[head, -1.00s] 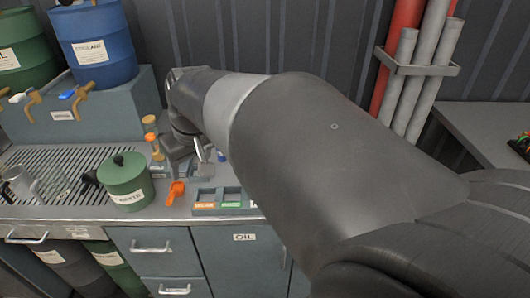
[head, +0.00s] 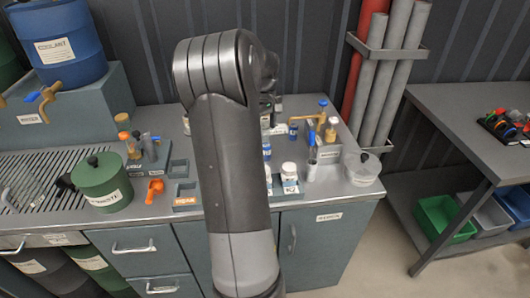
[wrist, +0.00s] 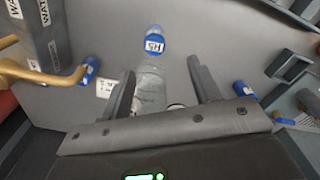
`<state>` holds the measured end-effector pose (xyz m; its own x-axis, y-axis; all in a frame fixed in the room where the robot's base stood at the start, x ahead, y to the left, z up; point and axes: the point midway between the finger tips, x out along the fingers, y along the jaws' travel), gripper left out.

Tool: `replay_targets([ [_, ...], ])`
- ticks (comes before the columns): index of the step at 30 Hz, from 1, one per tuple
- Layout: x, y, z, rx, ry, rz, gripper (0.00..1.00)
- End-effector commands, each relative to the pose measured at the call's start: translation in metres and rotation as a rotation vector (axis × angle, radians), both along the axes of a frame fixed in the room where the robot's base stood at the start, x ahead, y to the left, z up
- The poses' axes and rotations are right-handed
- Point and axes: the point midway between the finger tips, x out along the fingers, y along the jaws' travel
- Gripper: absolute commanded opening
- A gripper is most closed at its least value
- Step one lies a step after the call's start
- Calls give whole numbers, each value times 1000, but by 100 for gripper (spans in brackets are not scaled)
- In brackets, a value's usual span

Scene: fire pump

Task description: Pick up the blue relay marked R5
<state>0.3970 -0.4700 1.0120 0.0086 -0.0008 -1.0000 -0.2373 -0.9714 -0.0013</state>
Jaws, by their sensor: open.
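In the wrist view a clear bottle-like piece with a blue top (wrist: 154,33) carries a small white label that looks like R5 or H5. My gripper (wrist: 162,68) is open, and the clear body shows between its two fingers with a gap on each side. Whether it is level with the fingertips or below them I cannot tell. In the head view my arm hides the gripper and most of what is near it. No plain blue relay block stands out in either view.
A grey tank with a brass tap (wrist: 55,78) is left in the wrist view, and a blue-ended piece (wrist: 243,89) lies right. In the head view white jars (head: 290,178), a clear tub (head: 361,170), a green pot (head: 103,183) and an orange scoop (head: 155,188) stand on the counter.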

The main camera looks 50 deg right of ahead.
Motion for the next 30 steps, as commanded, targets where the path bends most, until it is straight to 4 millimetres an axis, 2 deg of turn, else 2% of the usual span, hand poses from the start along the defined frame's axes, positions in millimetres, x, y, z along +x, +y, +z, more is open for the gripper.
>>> replay_targets([
  [4, -3, -9, -12, 2, 10, 0, 57],
  [12, -4, -9, -53, 4, 11, -1, 57],
  [20, -4, -8, -69, 2, 10, 0, 57],
  [27, -6, -7, -104, 3, 12, -1, 57],
  [30, -5, -7, -113, 1, 10, -2, 57],
])
